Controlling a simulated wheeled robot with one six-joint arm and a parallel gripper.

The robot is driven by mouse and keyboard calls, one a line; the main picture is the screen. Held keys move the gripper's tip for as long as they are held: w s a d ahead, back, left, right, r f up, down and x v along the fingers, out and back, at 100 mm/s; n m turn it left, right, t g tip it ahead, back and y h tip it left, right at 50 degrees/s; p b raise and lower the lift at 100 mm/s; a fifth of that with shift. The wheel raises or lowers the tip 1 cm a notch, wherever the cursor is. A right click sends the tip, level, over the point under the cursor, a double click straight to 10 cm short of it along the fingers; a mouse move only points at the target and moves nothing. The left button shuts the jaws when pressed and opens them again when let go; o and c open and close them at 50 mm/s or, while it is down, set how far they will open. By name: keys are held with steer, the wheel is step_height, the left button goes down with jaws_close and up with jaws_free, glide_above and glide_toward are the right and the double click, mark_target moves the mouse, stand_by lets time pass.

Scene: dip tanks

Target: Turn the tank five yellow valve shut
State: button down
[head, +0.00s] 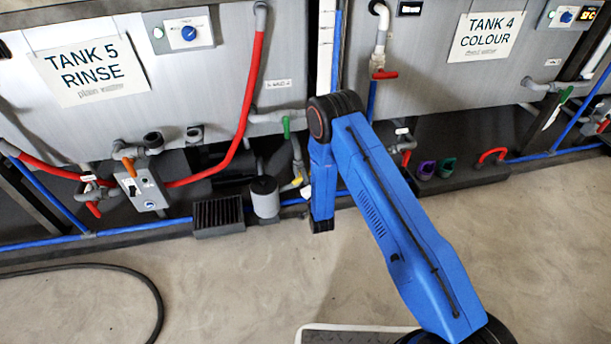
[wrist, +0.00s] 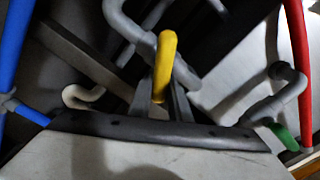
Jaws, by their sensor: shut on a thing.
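The yellow valve handle (wrist: 166,55) stands upright in the middle of the wrist view, in front of a grey pipe. My gripper (wrist: 166,88) has its two dark fingers on either side of the handle's lower part and is shut on it. In the head view a bit of the yellow valve (head: 291,186) shows low beneath tank five, just left of my blue arm. My arm hides most of the gripper there. Tank five (head: 200,80) carries a sign reading "TANK 5 RINSE".
A green handle (head: 286,127) sits on the pipe above the yellow valve. A red hose (head: 252,90), a grey canister (head: 265,197) and a black grated box (head: 218,214) are close on the left. Tank four (head: 430,80) stands right. The floor in front is mostly clear, with a black hose (head: 140,276) at left.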

steer(key=m, duration=0.3)
steer(key=f+m, duration=0.1)
steer(key=m, duration=0.2)
steer(key=shift+d+f, duration=0.2)
steer(key=shift+m, duration=0.3)
steer(key=c, duration=1.6)
jaws_free()
steer(key=shift+c, duration=0.2)
steer(key=v, duration=1.7)
steer(key=shift+s, duration=0.2)
steer(key=shift+r, duration=0.1)
